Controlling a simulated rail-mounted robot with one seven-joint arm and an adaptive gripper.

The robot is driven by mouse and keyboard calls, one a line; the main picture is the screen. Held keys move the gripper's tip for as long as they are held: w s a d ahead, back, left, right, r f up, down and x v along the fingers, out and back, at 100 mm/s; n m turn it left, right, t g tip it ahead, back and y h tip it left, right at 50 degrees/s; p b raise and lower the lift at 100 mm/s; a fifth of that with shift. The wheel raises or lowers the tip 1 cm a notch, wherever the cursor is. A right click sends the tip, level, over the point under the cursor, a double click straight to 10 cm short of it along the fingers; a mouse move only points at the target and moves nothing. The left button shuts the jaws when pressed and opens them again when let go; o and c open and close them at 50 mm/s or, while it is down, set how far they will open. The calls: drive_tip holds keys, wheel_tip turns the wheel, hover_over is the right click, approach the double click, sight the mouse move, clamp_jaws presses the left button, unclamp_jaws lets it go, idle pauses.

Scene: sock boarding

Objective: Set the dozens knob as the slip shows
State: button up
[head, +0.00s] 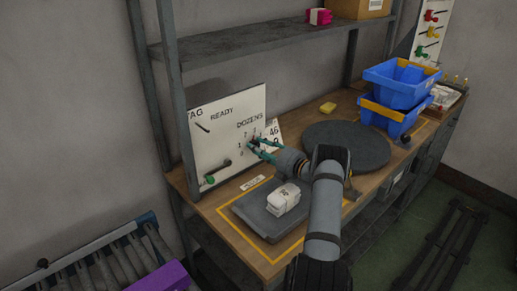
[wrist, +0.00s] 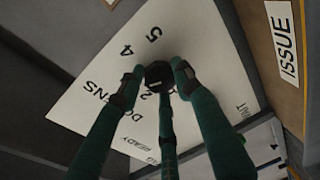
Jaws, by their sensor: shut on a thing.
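The dozens knob (wrist: 158,71) is a small dark knob on a white panel (wrist: 95,100), with printed numbers around it. My gripper (wrist: 156,84) has its green fingers with dark pads closed around the knob in the wrist view. In the head view my gripper (head: 256,147) reaches the panel (head: 225,135) below the word DOZENS, and its fingers hide the knob. The knob's pointer direction cannot be told. A white card (head: 273,134) with large dark print, partly reading 46, stands at the panel's right edge, partly hidden. I cannot tell whether it is the slip.
A grey tray (head: 251,221) holds a white bundle (head: 283,199) in front of the panel. A dark round plate (head: 347,148) lies to the right. Blue bins (head: 400,85) are stacked farther right. A shelf (head: 250,43) hangs above. A lever with a green end (head: 210,180) is low on the panel.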

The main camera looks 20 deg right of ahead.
drive_tip(key=shift+s+a+f, duration=0.1)
drive_tip(key=shift+a+f, duration=0.05)
drive_tip(key=shift+f, duration=0.15)
drive_tip(key=o, duration=1.2)
drive_tip(key=shift+r, duration=0.2)
drive_tip(key=shift+c, duration=0.2)
drive_tip(key=v, duration=1.2)
drive_tip(key=shift+r, duration=0.15)
drive_tip(key=x, duration=1.2)
